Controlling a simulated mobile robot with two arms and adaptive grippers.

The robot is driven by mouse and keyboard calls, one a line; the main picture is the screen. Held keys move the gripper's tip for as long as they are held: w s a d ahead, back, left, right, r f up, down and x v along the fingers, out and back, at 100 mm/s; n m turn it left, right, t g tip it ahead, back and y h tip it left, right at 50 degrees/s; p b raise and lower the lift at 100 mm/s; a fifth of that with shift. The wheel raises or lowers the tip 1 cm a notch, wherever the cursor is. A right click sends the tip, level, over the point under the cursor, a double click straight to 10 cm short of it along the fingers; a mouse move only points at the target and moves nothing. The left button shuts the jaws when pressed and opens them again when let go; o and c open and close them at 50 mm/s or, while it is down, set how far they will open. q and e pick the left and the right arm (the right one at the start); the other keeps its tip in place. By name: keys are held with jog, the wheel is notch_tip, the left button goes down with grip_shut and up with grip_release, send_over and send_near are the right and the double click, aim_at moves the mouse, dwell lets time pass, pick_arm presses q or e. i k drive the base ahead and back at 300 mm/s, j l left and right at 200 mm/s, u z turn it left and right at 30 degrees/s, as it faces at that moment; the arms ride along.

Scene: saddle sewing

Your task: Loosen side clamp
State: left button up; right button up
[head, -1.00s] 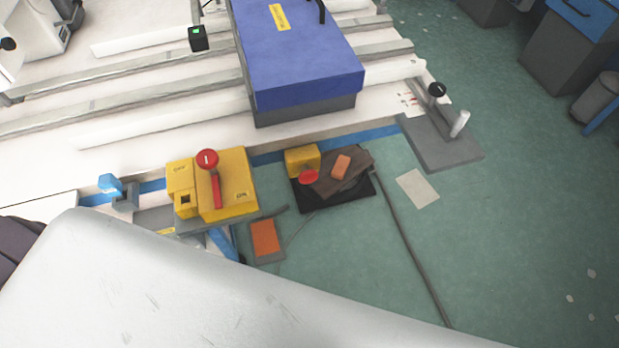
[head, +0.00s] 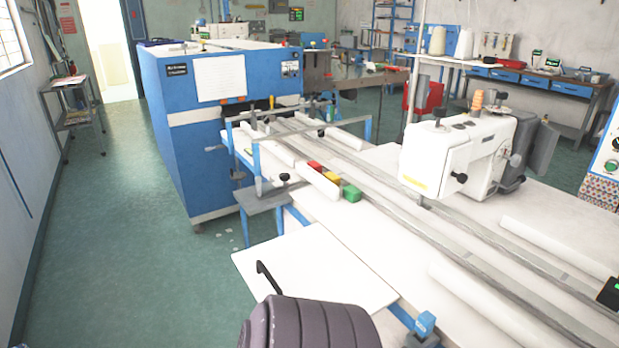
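Neither gripper is in view. No part is marked as the side clamp, so I cannot tell which one it is. A small blue block clamp (head: 424,325) sits on the near edge of the long white sewing table (head: 370,226), cut off by the bottom border. A black knob (head: 284,177) sits at the table's far left end, by a blue frame. A white sewing head (head: 440,158) stands over the rails, with a black knob (head: 459,177) on its side. Whether any of these is tight or loose cannot be seen.
A large blue machine cabinet (head: 185,130) stands beyond the table's far end. A white board (head: 312,268) with a black handle juts from the near edge. A dark ribbed rounded object (head: 310,325) fills the bottom centre. The green floor (head: 105,235) at left is open.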

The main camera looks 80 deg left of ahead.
aim_at(284, 177)
jog(key=u, duration=2.9)
jog(key=i+j, duration=1.2)
jog(key=j, duration=0.15)
